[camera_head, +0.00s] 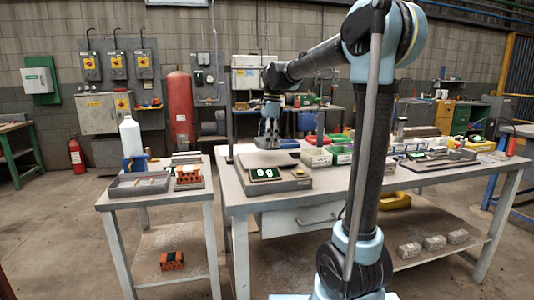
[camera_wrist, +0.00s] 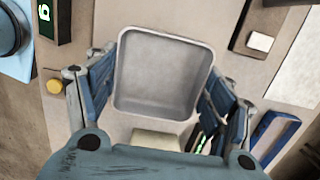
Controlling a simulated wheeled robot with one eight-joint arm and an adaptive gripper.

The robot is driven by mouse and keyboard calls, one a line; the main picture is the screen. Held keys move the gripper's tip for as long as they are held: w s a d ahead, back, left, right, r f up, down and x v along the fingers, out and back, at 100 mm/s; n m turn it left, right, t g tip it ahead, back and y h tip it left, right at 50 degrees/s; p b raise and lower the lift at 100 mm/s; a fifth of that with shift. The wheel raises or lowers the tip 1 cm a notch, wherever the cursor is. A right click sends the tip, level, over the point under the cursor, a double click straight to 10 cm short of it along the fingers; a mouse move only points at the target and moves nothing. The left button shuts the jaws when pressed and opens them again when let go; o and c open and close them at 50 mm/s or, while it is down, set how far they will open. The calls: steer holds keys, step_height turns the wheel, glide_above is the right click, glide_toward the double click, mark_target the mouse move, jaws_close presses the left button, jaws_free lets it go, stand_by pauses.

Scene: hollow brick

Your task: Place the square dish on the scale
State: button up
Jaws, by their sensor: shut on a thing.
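The square dish (camera_wrist: 160,72), pale grey with rounded corners, appears empty in the wrist view. My gripper (camera_wrist: 158,98) is shut on it, with blue finger pads at its left and right sides. In the head view my gripper (camera_head: 269,138) points down over the back of the scale (camera_head: 290,185), and the dish is too small to make out clearly. The scale is a grey box with a green-lit display (camera_head: 265,174) and a yellow button. The display (camera_wrist: 44,14) and button (camera_wrist: 54,87) show left of the dish in the wrist view. I cannot tell whether the dish touches the scale.
A side table (camera_head: 127,201) on the left bears a grey tray (camera_head: 138,185), orange parts and a white bottle (camera_head: 131,136). Coloured bins (camera_head: 317,157) stand on the workbench right of the scale. The workbench front, right of the scale, is mostly clear.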

mark_target(267, 158)
steer(key=shift+s+a+f, duration=0.1)
steer(key=shift+f, duration=2.25)
steer(key=shift+f, duration=0.1)
steer(key=o, duration=1.1)
steer(key=shift+c, duration=0.2)
step_height(267, 158, up, 12)
steer(key=d, duration=0.1)
steer(key=shift+w+d, duration=0.2)
steer(key=shift+w, duration=0.05)
